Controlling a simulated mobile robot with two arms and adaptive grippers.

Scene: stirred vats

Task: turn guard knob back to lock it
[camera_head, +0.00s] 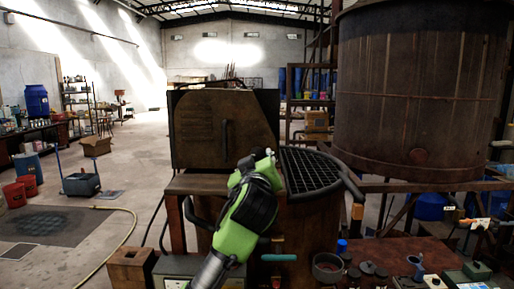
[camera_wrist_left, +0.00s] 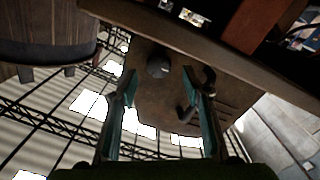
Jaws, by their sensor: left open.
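My left gripper (camera_head: 256,166) reaches up from the bottom of the head view to the left edge of the black grid guard (camera_head: 312,171) on the vat. In the left wrist view my left gripper (camera_wrist_left: 160,74) is open, its two fingers spread. A dark round knob (camera_wrist_left: 157,67) shows between and beyond the fingertips; it appears to be the guard knob. I cannot tell whether the fingers touch it. In the head view the gripper seems to hide the knob. The knob's turn position cannot be read. My right gripper is not in view.
A brown upright panel with a handle (camera_head: 224,118) stands behind the gripper. A large rusty tank (camera_head: 420,90) rises at right. A red bench (camera_head: 400,262) with small parts and pots lies at lower right. The floor at left is open, with a hose (camera_head: 130,235) across it.

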